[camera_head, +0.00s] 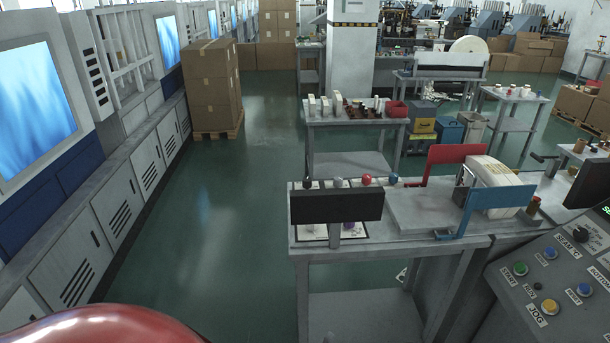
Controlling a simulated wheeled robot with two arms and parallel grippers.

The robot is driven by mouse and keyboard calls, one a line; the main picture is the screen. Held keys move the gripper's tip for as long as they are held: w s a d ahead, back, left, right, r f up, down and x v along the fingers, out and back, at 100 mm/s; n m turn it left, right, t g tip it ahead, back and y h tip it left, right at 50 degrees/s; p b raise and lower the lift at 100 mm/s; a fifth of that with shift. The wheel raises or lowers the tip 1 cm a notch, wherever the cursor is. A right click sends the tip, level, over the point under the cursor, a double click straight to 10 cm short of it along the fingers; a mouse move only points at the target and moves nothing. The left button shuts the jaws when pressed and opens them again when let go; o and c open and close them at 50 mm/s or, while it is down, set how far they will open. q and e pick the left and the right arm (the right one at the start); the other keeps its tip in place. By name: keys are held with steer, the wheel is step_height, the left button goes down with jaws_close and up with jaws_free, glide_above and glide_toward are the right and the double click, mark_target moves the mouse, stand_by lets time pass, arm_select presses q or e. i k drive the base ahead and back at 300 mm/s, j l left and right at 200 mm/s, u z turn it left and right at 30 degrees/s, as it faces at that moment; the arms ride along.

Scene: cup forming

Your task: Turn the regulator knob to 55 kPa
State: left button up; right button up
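No regulator knob and no kPa scale can be made out in the head view. A dark dial knob (581,235) sits on the sloped grey control panel (520,300) at the right, beside a label that seems to read "SEAM °C". Its setting is too small to read. A small brown fitting (533,206) stands at the right of the near workbench (400,243); I cannot tell what it is. Neither of my grippers is in view.
The near bench carries a black box-shaped display (336,205), a red plate (455,158), a blue bracket (490,208) and a white curved stack (493,180). The panel has a green button (520,268) and a yellow button (550,306). The floor (215,230) at centre left is clear.

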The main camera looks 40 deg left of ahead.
mark_target(307, 181)
steer(key=j+z, duration=0.15)
steer(key=j, duration=0.45)
steer(key=i+j+z, duration=0.2)
steer(key=j, duration=0.4)
steer(key=k+j+z, duration=0.15)
steer(key=j, duration=0.45)
steer(key=j+z, duration=0.2)
steer(key=j, duration=0.4)
steer(key=k+j+z, duration=0.15)
steer(key=j, duration=0.45)
steer(key=k+j+z, duration=0.15)
steer(key=j, duration=0.45)
